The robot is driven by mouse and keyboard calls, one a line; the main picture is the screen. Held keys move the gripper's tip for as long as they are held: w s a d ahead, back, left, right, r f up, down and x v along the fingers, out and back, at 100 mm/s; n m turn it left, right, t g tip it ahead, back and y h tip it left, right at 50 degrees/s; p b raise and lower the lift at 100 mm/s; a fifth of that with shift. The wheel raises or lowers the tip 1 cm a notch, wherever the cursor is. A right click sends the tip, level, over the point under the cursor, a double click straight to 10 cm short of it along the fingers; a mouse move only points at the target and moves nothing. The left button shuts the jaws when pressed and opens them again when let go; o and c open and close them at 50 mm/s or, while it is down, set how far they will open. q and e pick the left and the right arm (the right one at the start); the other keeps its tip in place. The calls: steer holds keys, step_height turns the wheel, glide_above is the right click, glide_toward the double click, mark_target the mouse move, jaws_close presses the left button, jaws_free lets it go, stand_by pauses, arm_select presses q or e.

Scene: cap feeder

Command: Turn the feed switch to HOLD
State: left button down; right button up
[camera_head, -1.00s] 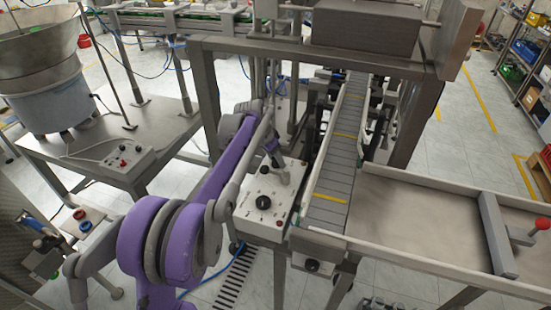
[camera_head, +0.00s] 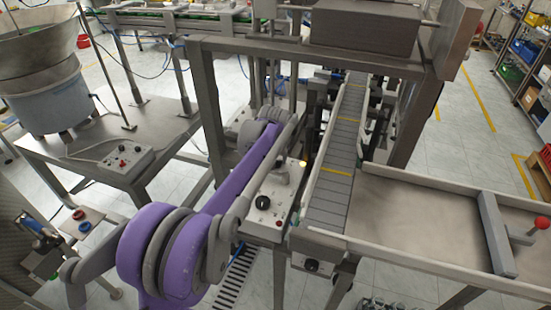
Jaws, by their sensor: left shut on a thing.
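The grey control box (camera_head: 268,226) stands beside the conveyor at mid-picture, with a black round knob (camera_head: 262,202) on its top that nothing touches. My left gripper (camera_head: 282,178) is low over the back part of the box top, partly hidden by my arm. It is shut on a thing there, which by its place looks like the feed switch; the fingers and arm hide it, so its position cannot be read. A small amber light (camera_head: 303,163) glows at the box's back right corner. My right gripper is out of view.
The conveyor (camera_head: 335,185) runs close along the right of the box, with a steel tray table (camera_head: 420,215) beyond. A steel frame post (camera_head: 208,110) rises behind my arm. A bowl feeder (camera_head: 45,95) stands on a table at left with another small control box (camera_head: 122,160).

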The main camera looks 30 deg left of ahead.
arm_select(q)
steer(key=shift+n+g+y, duration=0.3)
steer(key=shift+n+y, duration=0.1)
steer(key=shift+n, duration=0.8)
steer(key=shift+c, duration=1.4)
jaws_free()
steer(key=shift+r, duration=0.1)
steer(key=v, duration=1)
steer(key=shift+d+r+p, duration=0.2)
steer(key=shift+r+p, duration=0.05)
steer(key=shift+p, duration=0.05)
steer(key=shift+s+f, duration=0.1)
steer(key=shift+s, duration=0.05)
